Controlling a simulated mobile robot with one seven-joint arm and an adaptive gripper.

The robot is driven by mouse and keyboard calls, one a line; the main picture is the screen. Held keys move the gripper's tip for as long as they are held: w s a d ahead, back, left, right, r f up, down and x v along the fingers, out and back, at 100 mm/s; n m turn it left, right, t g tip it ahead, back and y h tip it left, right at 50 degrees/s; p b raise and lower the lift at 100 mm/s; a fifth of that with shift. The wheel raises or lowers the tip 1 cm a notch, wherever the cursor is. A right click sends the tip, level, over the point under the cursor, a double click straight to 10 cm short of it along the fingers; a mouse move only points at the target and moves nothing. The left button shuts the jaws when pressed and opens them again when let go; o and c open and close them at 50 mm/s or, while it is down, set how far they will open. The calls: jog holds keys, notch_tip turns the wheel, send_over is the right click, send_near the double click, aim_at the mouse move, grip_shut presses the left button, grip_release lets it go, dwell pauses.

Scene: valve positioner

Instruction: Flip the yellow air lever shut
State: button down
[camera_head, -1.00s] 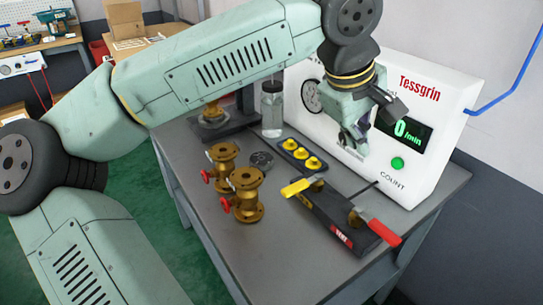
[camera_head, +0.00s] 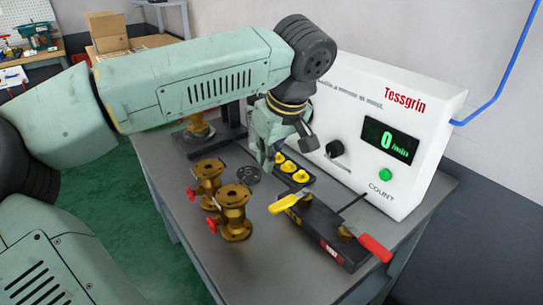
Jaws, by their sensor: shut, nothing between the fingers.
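The yellow air lever (camera_head: 284,204) sits on the left end of a dark valve block (camera_head: 326,236) on the bench. Its yellow handle sticks out to the left, past the block's edge. A red lever (camera_head: 375,247) is at the block's right end and points down to the right. My gripper (camera_head: 266,168) is shut and empty. It hangs above the bench behind the yellow lever, close to the dark tray with yellow knobs, and appears apart from the lever. The fingertips are small in this view.
Two brass valves with red handles (camera_head: 232,212) stand left of the block. A dark tray with yellow knobs (camera_head: 291,172) lies behind it. The white Tessgrin counter box (camera_head: 440,150) stands at the back right, reading 0. The bench front is clear.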

aim_at(291, 200)
jog(key=p+x, duration=0.1)
jog(key=x, duration=0.6)
jog(key=shift+s+d+r+p, duration=0.1)
jog(key=shift+s+d+p, duration=0.2)
jog(key=shift+s+d, duration=0.25)
jog(key=shift+s+d+r+p, duration=0.1)
jog(key=shift+s+d+p, duration=0.2)
jog(key=shift+s, duration=0.3)
jog(key=shift+s+d+f, duration=0.15)
jog(key=shift+s+d, duration=0.2)
jog(key=shift+s, duration=0.1)
jog(key=shift+s, duration=0.1)
jog(key=shift+s, duration=0.1)
